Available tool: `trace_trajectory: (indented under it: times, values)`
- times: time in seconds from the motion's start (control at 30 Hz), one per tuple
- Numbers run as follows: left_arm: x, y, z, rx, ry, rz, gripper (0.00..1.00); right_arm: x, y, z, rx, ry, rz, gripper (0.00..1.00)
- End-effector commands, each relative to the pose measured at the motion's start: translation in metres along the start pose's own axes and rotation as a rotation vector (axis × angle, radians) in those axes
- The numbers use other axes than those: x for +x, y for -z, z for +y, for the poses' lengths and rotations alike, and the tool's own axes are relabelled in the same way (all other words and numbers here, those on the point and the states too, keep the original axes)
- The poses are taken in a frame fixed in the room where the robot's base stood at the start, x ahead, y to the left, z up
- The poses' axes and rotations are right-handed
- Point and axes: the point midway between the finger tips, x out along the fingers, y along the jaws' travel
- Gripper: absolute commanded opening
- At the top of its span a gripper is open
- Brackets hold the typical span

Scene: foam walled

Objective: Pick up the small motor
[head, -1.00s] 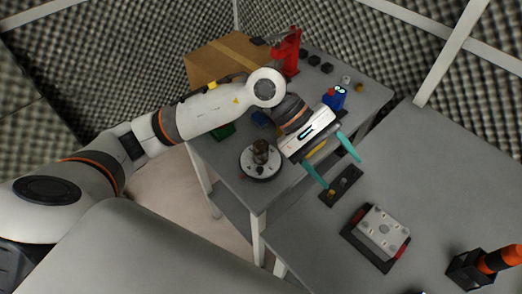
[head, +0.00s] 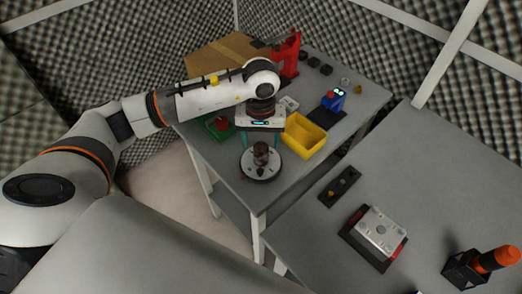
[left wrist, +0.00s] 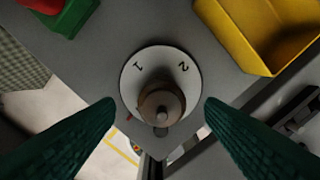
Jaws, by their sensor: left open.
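The small motor (head: 261,152) is a dark brown-grey cylinder with a short shaft. It stands upright on a round white numbered disc (head: 262,174) at the near left of the grey table. In the left wrist view the motor (left wrist: 162,103) sits in the middle, between the two green fingers and slightly beyond their tips. My left gripper (head: 261,150) is open and points down over the motor, with a teal finger on either side in the head view. I cannot tell if either finger touches it. My right gripper is not in view.
A yellow bin (head: 304,137) stands just right of the gripper. A green tray with a red item (head: 219,126) is at its left. A blue item (head: 333,99), a red stand (head: 287,53) and a cardboard box (head: 222,52) are farther back. A second grey table (head: 440,190) lies right.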

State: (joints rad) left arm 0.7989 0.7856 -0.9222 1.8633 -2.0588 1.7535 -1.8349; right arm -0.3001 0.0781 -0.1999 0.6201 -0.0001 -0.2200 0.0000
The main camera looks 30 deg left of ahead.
Motion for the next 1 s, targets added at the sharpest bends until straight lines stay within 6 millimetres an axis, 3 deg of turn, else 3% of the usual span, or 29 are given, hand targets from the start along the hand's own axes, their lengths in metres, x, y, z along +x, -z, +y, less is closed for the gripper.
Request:
trace_trajectory:
  times: [0.23, 0.4, 0.67, 1.0]
  values:
    - [0.028, 0.002, -0.001, -0.002, -0.001, 0.006, 0.63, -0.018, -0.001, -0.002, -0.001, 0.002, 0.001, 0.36]
    - [0.049, 0.001, -0.001, -0.001, 0.0, 0.002, 0.63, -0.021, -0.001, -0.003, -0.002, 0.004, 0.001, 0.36]
    - [0.053, 0.0, -0.001, 0.0, 0.002, 0.0, 0.63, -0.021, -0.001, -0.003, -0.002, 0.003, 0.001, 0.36]
    - [0.053, 0.0, -0.001, 0.0, 0.002, 0.0, 0.09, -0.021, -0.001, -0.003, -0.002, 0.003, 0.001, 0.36]
